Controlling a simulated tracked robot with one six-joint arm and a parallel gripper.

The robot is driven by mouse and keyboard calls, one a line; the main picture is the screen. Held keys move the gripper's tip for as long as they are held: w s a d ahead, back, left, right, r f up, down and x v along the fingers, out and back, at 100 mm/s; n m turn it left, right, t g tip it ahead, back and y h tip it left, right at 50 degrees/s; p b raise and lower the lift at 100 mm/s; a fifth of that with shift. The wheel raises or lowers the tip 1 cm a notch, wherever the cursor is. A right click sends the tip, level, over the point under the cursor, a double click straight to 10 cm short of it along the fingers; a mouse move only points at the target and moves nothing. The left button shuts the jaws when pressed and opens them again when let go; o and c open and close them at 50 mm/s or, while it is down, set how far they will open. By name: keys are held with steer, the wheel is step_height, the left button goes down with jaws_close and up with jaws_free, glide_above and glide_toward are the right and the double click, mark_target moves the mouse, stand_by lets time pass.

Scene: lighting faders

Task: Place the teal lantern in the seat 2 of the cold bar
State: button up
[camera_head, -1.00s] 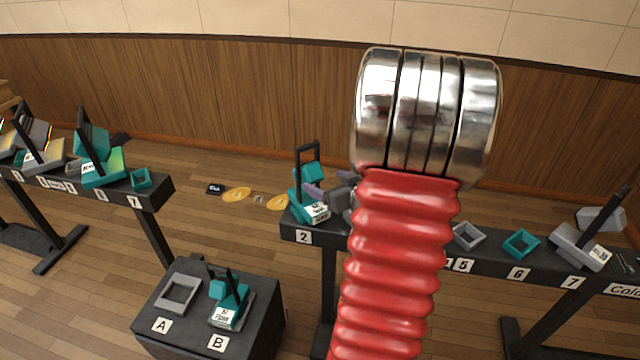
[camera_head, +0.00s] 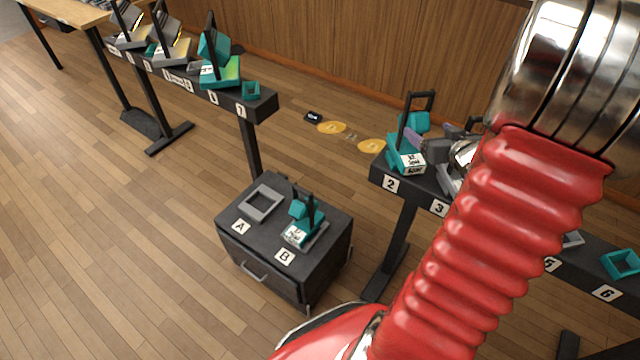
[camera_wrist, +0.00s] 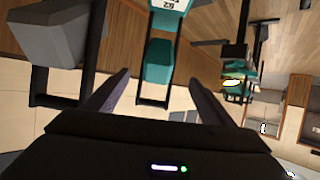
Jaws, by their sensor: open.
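A teal lantern (camera_head: 398,152) with a black handle and a white label stands on the cold bar (camera_head: 365,172) at the plate marked 2. It looks upright and in the seat, though its base hides the seat itself. My gripper (camera_head: 433,131) is open beside the lantern's upper part, its purple fingers pointing toward it. In the wrist view the lantern (camera_wrist: 160,60) shows between my gripper's spread fingers (camera_wrist: 160,76), with a gap on each side. Whether the fingers reach around it, I cannot tell. My red arm hides part of the bar.
A dark cabinet (camera_head: 325,268) stands in front, with an empty grey seat A (camera_head: 261,203) and another teal lantern (camera_head: 303,222) at B. Another bar at left carries several lanterns. A grey lantern (camera_wrist: 60,30) is close by in the wrist view. Open floor lies at left.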

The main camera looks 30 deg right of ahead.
steer(key=w+a+r+g+h, duration=0.1)
steer(key=a+r+g, duration=0.1)
steer(key=a+r, duration=0.5)
steer(key=w+a+r+g, duration=0.1)
steer(key=a+r, duration=0.2)
steer(key=a, duration=0.7)
steer(key=s+a+n+g+y, duration=0.1)
steer(key=s+a, duration=0.5)
steer(key=a, duration=0.6)
steer(key=s+a+n+g+y, duration=0.2)
steer(key=s+a+y, duration=0.2)
steer(key=s+a, duration=0.3)
steer(key=a+r, duration=0.1)
steer(key=a, duration=0.4)
steer(key=shift+s+g, duration=0.3)
steer(key=shift+g, duration=0.1)
